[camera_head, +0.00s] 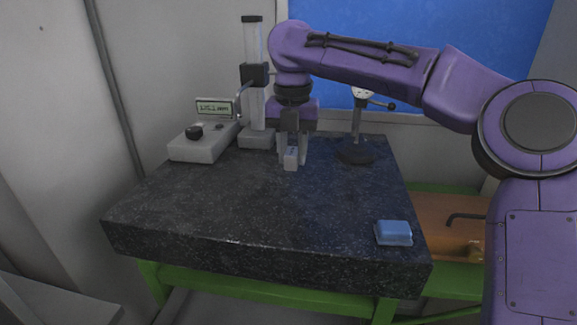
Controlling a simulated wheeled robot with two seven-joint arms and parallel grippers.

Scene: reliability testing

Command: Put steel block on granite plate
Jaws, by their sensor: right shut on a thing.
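The steel block (291,158) is a small light grey block near the back middle of the granite plate. My right gripper (292,153) points down and is shut on the block. The block is at or just above the plate surface; I cannot tell whether it touches. The granite plate (230,206) is a thick, dark speckled slab on a green frame. My left gripper is not in view.
A grey box with a display (205,142) and a height gauge stand (257,138) are at the back left. A round-based dial stand (357,155) is right of the gripper. A blue case (393,232) lies at the front right. The plate's front middle is clear.

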